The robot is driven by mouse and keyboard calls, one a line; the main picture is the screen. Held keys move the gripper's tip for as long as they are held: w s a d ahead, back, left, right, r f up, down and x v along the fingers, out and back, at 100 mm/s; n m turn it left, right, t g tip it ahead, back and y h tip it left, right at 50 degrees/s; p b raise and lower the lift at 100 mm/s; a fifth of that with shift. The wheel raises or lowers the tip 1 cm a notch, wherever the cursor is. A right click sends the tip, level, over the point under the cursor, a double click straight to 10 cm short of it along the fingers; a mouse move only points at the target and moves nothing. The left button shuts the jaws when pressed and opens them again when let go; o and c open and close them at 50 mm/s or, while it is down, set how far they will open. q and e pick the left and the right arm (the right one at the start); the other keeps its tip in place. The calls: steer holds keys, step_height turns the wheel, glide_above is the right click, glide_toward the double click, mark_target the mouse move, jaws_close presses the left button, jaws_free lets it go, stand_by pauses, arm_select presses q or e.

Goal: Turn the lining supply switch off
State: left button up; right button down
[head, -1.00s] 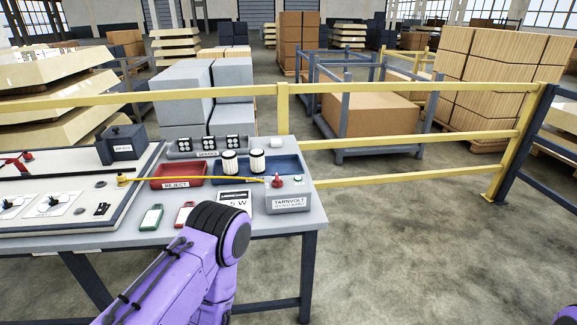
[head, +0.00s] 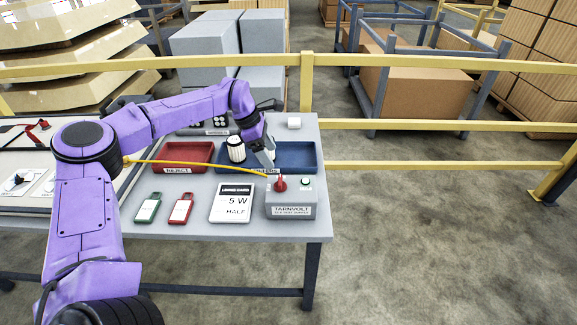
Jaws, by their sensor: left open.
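The supply unit (head: 290,203) is a grey box labelled TARNVOLT at the right front of the table. A red switch knob (head: 281,184) stands on its top, with a small green light (head: 305,181) to the right. A yellow cable runs from the left to the box beside the knob. My left gripper (head: 268,158) is open over the blue tray, pointing down, just behind and above the red knob and apart from it. Its fingers are small and partly hidden by the wrist. My right gripper is out of view.
A blue tray (head: 300,155) and a red REJECT tray (head: 170,168) lie behind the box, with a white ribbed cylinder (head: 236,150) between. A card (head: 232,203), a red tag (head: 181,210) and a green tag (head: 148,208) lie left. A yellow rail (head: 420,62) runs behind.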

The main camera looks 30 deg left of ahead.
mark_target(280, 178)
arm_select(q)
steer(key=d+f, duration=0.1)
steer(key=f, duration=0.1)
steer(key=s+d+f+p, duration=0.1)
steer(key=f, duration=0.1)
steer(key=s+d+f+p, duration=0.1)
steer(key=f, duration=0.1)
steer(key=shift+w+d+f, duration=0.2)
steer(key=shift+w+f, duration=0.8)
steer(key=shift+f, duration=0.2)
steer(key=shift+w+f, duration=0.2)
steer(key=shift+w, duration=0.05)
steer(key=shift+s+r, duration=0.3)
steer(key=shift+s, duration=0.05)
steer(key=shift+c, duration=0.8)
steer(key=shift+s+r, duration=0.1)
steer(key=shift+s, duration=0.05)
steer(key=c, duration=0.9)
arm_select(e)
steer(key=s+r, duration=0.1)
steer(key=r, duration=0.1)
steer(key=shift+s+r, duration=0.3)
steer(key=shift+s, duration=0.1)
